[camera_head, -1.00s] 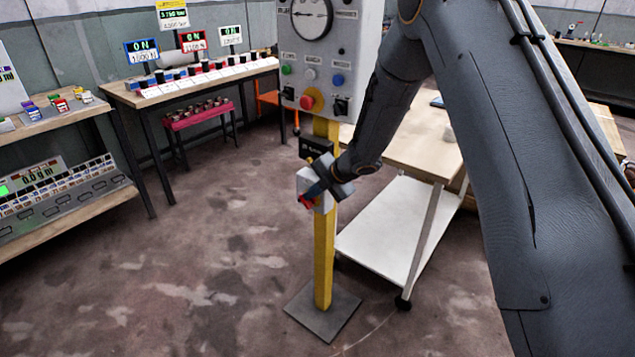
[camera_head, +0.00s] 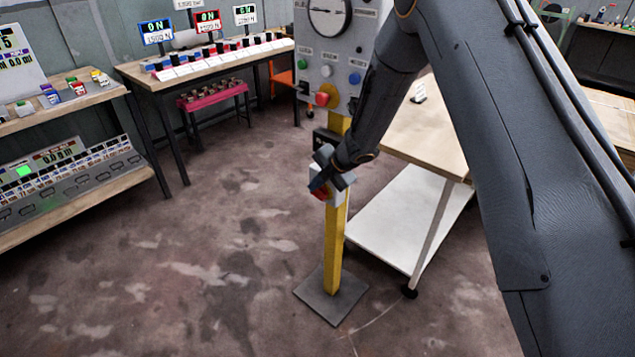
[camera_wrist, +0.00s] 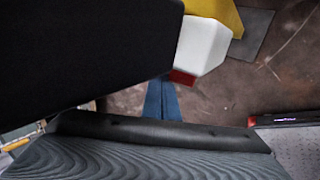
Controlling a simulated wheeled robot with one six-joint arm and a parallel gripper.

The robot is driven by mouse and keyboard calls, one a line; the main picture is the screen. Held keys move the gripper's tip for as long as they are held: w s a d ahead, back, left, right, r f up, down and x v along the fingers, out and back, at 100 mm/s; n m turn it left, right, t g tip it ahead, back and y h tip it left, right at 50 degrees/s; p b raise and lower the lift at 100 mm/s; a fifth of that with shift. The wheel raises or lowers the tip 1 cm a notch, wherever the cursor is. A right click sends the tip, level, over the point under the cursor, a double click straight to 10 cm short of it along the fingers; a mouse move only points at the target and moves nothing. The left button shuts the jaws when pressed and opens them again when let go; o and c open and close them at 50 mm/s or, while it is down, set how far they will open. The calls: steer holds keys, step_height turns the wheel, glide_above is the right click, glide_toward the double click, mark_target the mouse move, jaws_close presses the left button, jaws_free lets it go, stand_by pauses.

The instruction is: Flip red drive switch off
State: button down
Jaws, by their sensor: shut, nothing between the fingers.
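The red drive switch (camera_head: 321,193) is on a small white box (camera_head: 340,199) fixed to a yellow post (camera_head: 333,245). My gripper (camera_head: 318,183) is shut and empty, at the front of the box, close to the red switch. In the wrist view the blue fingertips (camera_wrist: 162,101) are together, just below the red switch part (camera_wrist: 182,77) on the white box (camera_wrist: 203,45). I cannot tell whether they touch it. The switch is partly hidden by my gripper in the head view, so its position is unclear.
A wheeled cart (camera_head: 405,225) stands close on the right. A bench with white units (camera_head: 215,57) stands at back left. The floor in front is clear.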

steer(key=shift+w+d, duration=0.2)
steer(key=shift+d, duration=0.3)
steer(key=shift+r+p, duration=0.8)
steer(key=shift+p, duration=0.1)
steer(key=shift+s+d+r, duration=0.2)
steer(key=shift+r, duration=0.3)
steer(key=s+d+r+b, duration=0.1)
steer(key=s+d+b, duration=0.2)
steer(key=s+d, duration=0.5)
steer(key=d, duration=0.2)
steer(key=shift+d+r, duration=0.2)
steer(key=shift+d, duration=0.1)
steer(key=shift+w, duration=0.1)
